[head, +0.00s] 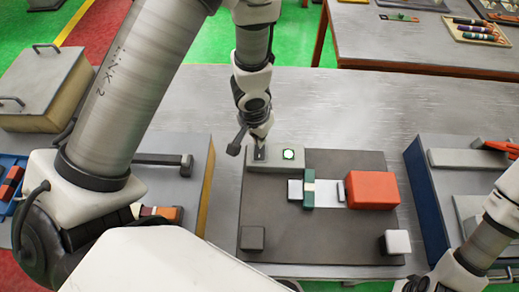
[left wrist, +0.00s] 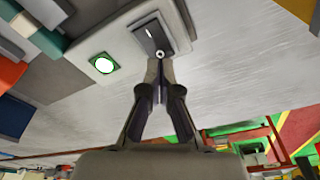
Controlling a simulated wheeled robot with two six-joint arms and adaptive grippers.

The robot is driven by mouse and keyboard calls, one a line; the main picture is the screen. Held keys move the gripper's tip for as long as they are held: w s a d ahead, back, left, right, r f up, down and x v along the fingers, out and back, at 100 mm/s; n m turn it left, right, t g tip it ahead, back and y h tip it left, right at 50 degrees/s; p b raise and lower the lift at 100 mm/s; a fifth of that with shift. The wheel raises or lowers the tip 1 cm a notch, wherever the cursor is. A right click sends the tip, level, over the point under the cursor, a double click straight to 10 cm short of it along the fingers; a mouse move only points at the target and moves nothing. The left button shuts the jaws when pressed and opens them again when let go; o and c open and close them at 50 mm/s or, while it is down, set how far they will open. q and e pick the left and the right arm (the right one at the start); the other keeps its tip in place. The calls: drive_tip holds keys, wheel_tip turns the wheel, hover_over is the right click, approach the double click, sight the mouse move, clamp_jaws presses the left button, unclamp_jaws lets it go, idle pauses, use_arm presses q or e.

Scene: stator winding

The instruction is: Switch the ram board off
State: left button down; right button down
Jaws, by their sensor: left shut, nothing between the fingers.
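The ram board (head: 290,226) is a dark plate in the middle of the table, with an orange-red block (head: 373,190), a pale slide and a green band (head: 308,190). A grey switch box sits at its back left edge. It carries a dark rocker switch (head: 260,153) and a green lamp (head: 289,154), which is lit. My left gripper (head: 259,140) is shut and empty, pointing down at the rocker. In the left wrist view its fingertips (left wrist: 160,56) are at the near end of the rocker (left wrist: 151,36); I cannot tell whether they touch. The lit lamp (left wrist: 103,65) shows beside it.
Another board (head: 180,205) stands to the left, partly hidden by my left arm. A blue-sided board (head: 428,205) stands to the right, near my right arm. A lidded box (head: 45,80) is at the far left. Bare metal table lies behind the ram board.

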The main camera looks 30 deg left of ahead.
use_arm(q)
drive_tip(key=shift+f+b, duration=1)
drive_tip(key=shift+f, duration=0.15)
idle(0.4)
drive_tip(key=shift+r, duration=0.1)
wheel_tip(320, 180, up, 7)
drive_tip(key=p, duration=0.7)
drive_tip(key=shift+p, duration=0.4)
